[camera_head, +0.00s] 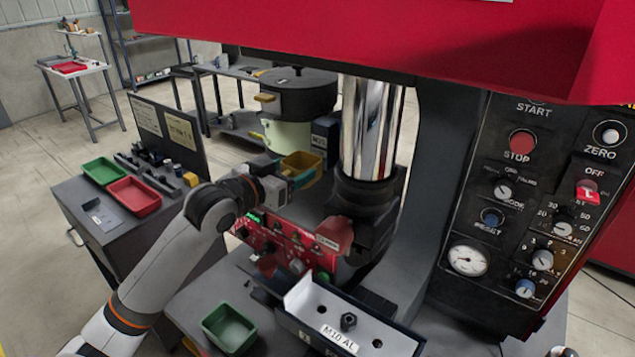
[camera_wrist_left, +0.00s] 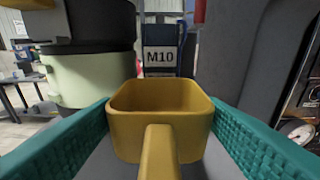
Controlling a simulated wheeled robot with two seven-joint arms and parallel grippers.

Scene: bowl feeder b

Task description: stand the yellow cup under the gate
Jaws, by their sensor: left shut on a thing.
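The yellow cup (camera_head: 303,164) is held in my left gripper (camera_head: 292,181), beside the bowl feeder. In the left wrist view the cup (camera_wrist_left: 160,125) looks upright, its handle pointing back towards my wrist. The teal fingers lie along both its sides. The inside of the cup is mostly hidden. The feeder is a dark bowl (camera_head: 298,95) on a pale green base (camera_head: 287,133). A yellow tab on its left side (camera_head: 266,97) may be the gate; I cannot tell for sure. The cup is lower than this tab and to its right. My right gripper is not in view.
A box marked M10 (camera_wrist_left: 160,57) stands behind the cup. A chrome column (camera_head: 365,130) rises close to its right. A red control panel (camera_head: 280,245) is below. Green (camera_head: 103,170) and red (camera_head: 134,197) trays sit on a cabinet at left.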

